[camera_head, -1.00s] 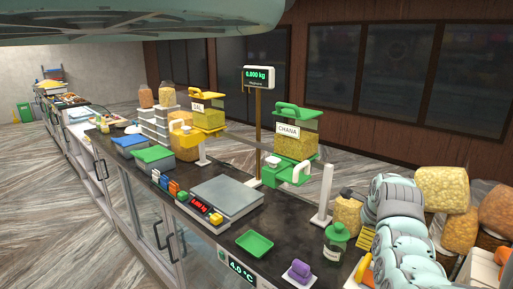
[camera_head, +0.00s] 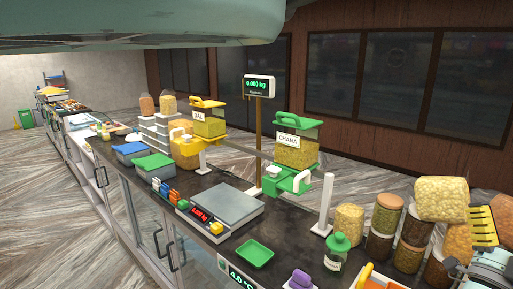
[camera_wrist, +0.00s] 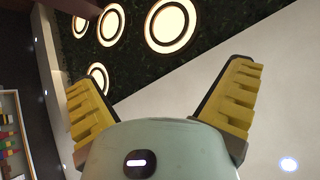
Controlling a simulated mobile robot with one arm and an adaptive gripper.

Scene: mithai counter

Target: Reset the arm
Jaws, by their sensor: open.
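My gripper (camera_head: 490,228) is at the right edge of the head view, partly cut off, with its yellow ridged fingers raised near the jars. In the wrist view my gripper (camera_wrist: 158,76) shows its two yellow fingers spread wide apart with nothing between them. The wrist camera faces a ceiling with round lit rings and a pale panel. Most of my arm is out of the head view.
The counter holds a weighing scale (camera_head: 226,203), a green tray (camera_head: 255,253), a green-lidded jar (camera_head: 337,251) and a white post (camera_head: 324,205). Several filled jars (camera_head: 381,228) stand close to my gripper. CHANA (camera_head: 295,152) and DAL (camera_head: 208,124) dispensers stand behind.

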